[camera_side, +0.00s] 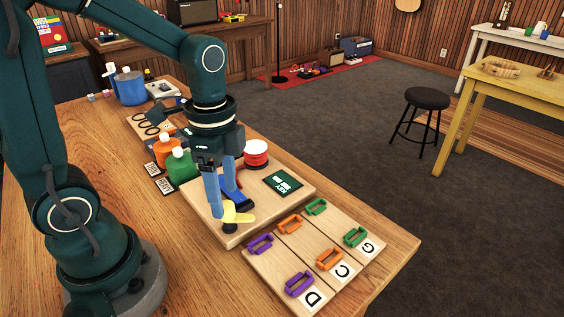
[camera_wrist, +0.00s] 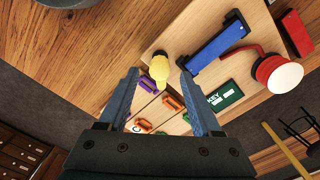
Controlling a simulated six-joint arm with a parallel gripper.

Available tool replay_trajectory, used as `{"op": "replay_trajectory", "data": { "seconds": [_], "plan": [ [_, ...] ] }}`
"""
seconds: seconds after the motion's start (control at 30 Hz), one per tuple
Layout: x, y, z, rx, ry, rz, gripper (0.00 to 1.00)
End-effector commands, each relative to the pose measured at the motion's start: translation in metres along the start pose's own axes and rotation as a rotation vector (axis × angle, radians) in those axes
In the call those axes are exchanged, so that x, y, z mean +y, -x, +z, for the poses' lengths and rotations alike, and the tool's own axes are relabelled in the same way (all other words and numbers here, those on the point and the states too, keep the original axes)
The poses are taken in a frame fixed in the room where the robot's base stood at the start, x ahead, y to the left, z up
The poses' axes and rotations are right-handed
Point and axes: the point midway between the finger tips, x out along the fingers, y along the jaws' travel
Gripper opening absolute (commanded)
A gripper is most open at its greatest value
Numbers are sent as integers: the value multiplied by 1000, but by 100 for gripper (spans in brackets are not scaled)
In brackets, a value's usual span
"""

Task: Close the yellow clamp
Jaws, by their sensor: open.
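The yellow clamp (camera_side: 236,216) is at the near end of the pale wooden board (camera_side: 287,202) in the side view. Its yellow part points right, with a dark part beside it. In the wrist view the yellow clamp (camera_wrist: 159,68) appears between my fingertips, with a rounded end toward the top. My gripper (camera_side: 225,199) is open, pointing down just above and behind the clamp in the side view. The fingers also show spread apart in the wrist view (camera_wrist: 159,71). I cannot tell whether a finger touches the clamp, nor how far the clamp is open.
A blue bar (camera_wrist: 218,47) lies beside my right finger. Colored holders on a lettered panel (camera_side: 315,250) lie in front.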

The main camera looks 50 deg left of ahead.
Motion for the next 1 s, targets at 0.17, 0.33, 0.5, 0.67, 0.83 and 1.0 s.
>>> {"op": "replay_trajectory", "data": {
  "seconds": [0.17, 0.33, 0.5, 0.67, 0.83, 1.0],
  "plan": [
    [1, -20, 0, -2, 0, 3, 66],
    [0, -28, 0, 0, 0, 0, 66],
    [0, -28, 0, 1, 0, -1, 66],
    [0, -28, 0, 1, 1, -1, 31],
    [0, -28, 0, 1, 1, -1, 0],
    [0, -28, 0, 1, 12, -1, 0]
  ]
}}
